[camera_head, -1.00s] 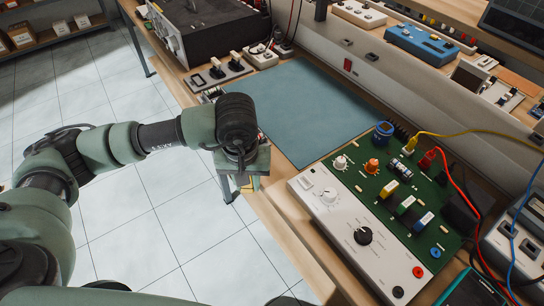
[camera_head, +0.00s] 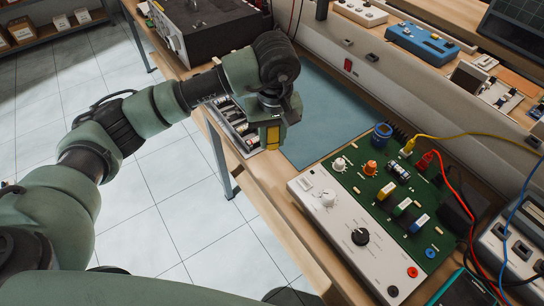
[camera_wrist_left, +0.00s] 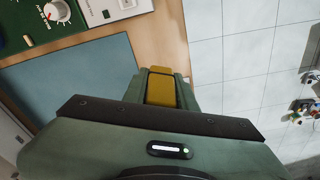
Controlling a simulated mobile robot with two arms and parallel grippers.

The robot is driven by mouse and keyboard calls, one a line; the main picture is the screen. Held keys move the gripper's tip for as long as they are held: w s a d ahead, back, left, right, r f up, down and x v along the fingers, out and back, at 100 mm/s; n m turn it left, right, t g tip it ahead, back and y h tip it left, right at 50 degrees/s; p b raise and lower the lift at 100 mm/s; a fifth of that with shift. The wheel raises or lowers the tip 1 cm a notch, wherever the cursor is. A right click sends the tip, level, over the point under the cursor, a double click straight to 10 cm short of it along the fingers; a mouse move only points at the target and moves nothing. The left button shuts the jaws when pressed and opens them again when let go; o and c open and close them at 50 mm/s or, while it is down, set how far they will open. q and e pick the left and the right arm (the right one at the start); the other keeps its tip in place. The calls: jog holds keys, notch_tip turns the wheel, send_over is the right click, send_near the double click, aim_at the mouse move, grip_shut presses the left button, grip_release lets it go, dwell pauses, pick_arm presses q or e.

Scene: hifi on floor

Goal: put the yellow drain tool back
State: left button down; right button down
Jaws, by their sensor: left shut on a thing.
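The yellow drain tool (camera_head: 273,138) shows as a yellow block between the fingers of my left gripper (camera_head: 270,131), which is shut on it. They are over the bench's near edge, beside the grey-blue mat. In the left wrist view the yellow tool (camera_wrist_left: 161,88) sits between the green fingers, with wood and mat behind. Much of the tool is hidden by the fingers. I cannot tell how high it is above the bench. My right gripper is not in view.
A compartment tray (camera_head: 238,128) with small parts lies just left of the gripper. The grey-blue mat (camera_head: 335,105) looks bare. A green and white circuit trainer (camera_head: 375,235) with knobs and leads stands to the right. A black instrument (camera_head: 205,30) is at the back left.

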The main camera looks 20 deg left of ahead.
aim_at(272, 149)
pick_arm(q)
notch_tip(272, 149, down, 4)
jog(key=shift+w+f, duration=0.1)
notch_tip(272, 149, down, 4)
jog(key=shift+r+p, duration=0.2)
jog(key=shift+p, duration=0.35)
jog(key=shift+f, duration=0.45)
jog(key=shift+f, duration=0.15)
jog(key=c, duration=1.1)
grip_release()
